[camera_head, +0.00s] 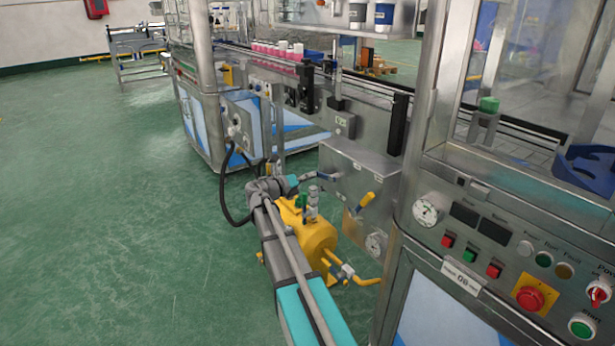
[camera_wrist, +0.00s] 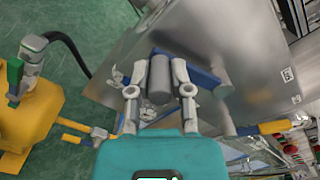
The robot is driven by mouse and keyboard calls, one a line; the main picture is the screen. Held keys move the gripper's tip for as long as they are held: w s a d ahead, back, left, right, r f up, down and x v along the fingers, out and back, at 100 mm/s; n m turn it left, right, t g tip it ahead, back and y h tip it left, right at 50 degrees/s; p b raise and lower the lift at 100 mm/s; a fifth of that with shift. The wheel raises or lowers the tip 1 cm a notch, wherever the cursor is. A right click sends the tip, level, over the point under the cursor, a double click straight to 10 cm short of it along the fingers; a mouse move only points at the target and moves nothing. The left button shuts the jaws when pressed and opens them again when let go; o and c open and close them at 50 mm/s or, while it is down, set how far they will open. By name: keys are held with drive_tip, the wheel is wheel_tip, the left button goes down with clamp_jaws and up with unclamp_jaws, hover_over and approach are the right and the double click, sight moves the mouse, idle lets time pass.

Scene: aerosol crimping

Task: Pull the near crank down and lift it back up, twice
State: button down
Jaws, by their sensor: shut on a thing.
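My gripper (camera_wrist: 161,90) is shut on a grey cylindrical handle (camera_wrist: 158,85), seen between its two fingers in the wrist view. A blue bar (camera_wrist: 200,76) shows by the handle's far end and looks like its crank arm. In the head view my gripper (camera_head: 308,178) is at the left end of the grey-handled crank (camera_head: 330,175), on the steel panel; the grip itself is small there. A second crank with a yellow handle (camera_head: 366,201) is on the same panel, closer to the head camera. It also shows in the wrist view (camera_wrist: 275,127), right of my gripper, untouched.
A yellow tank (camera_head: 318,234) with valves and a yellow pipe stands close beside my arm. The steel panel (camera_head: 352,160) is just right of my gripper. A black hose (camera_head: 226,180) hangs at left. The green floor on the left is clear.

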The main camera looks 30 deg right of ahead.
drive_tip(key=shift+s+a+f+b, duration=0.1)
drive_tip(key=shift+f+b, duration=0.2)
drive_tip(key=shift+f, duration=0.15)
drive_tip(key=shift+s+a+f+b, duration=0.1)
drive_tip(key=shift+f+b, duration=0.15)
drive_tip(key=shift+f, duration=0.2)
drive_tip(key=shift+s+d+f+b, duration=0.2)
drive_tip(key=shift+s+f+b, duration=0.55)
drive_tip(key=shift+f+b, duration=0.25)
drive_tip(key=shift+s+f, duration=0.1)
drive_tip(key=shift+s, duration=0.15)
drive_tip(key=shift+s+d, duration=0.1)
drive_tip(key=shift+d, duration=0.05)
drive_tip(key=c, duration=0.5)
unclamp_jaws()
drive_tip(key=shift+c, duration=0.2)
drive_tip(key=shift+a, duration=0.2)
drive_tip(key=a, duration=1.1)
drive_tip(key=shift+s+a, duration=0.3)
drive_tip(key=shift+a, duration=0.05)
